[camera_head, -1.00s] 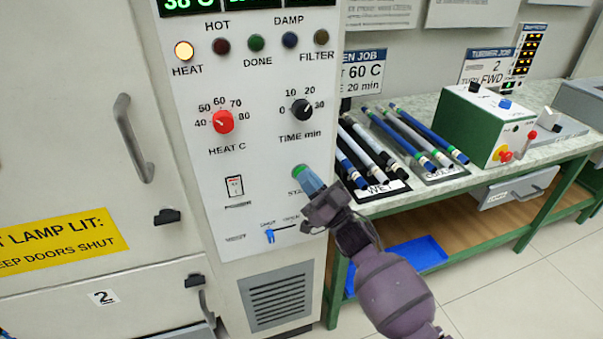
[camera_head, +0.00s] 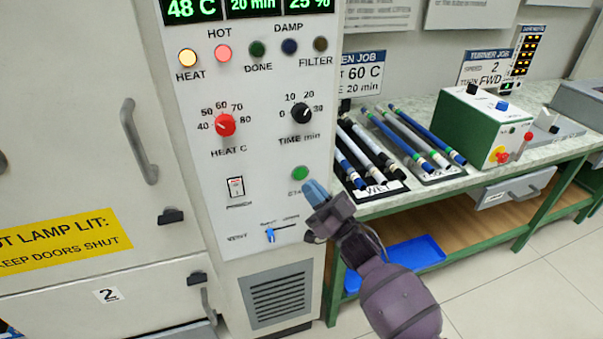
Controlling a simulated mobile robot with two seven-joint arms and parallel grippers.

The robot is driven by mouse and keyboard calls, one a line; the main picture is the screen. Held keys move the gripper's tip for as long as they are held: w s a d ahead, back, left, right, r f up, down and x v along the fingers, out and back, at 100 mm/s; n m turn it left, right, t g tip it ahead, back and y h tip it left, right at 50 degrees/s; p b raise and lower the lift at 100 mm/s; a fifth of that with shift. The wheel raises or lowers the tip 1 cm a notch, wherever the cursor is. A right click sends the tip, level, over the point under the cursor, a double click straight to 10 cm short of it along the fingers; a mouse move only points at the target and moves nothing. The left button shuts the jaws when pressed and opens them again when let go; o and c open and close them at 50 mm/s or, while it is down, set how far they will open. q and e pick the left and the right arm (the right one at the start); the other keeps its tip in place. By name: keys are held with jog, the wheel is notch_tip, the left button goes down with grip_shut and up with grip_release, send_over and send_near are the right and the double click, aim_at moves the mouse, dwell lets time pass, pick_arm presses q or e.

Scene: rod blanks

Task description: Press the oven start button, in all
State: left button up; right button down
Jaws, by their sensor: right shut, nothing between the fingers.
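The green round start button (camera_head: 300,173) is on the white oven panel (camera_head: 205,150), above a partly hidden label. My right gripper (camera_head: 315,191) is shut and empty, its blue fingertips just below and to the right of the button, apart from it in the picture. The display (camera_head: 250,8) reads 48 C, 20 min and 25 %. The HEAT lamp (camera_head: 187,58) is lit yellow and the HOT lamp (camera_head: 223,53) is lit red. The red heat knob (camera_head: 224,125) and black time knob (camera_head: 301,113) sit above the button. My left gripper is not in view.
A power switch (camera_head: 235,187) and a blue vent slider (camera_head: 270,235) are left of my gripper. Oven doors with a handle (camera_head: 138,140) stand at the left. On the bench at right are trays of rods (camera_head: 400,140) and a green machine (camera_head: 485,125).

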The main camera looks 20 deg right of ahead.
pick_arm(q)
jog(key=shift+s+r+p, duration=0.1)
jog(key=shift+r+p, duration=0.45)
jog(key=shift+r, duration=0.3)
pick_arm(e)
jog(key=shift+s, duration=1.65)
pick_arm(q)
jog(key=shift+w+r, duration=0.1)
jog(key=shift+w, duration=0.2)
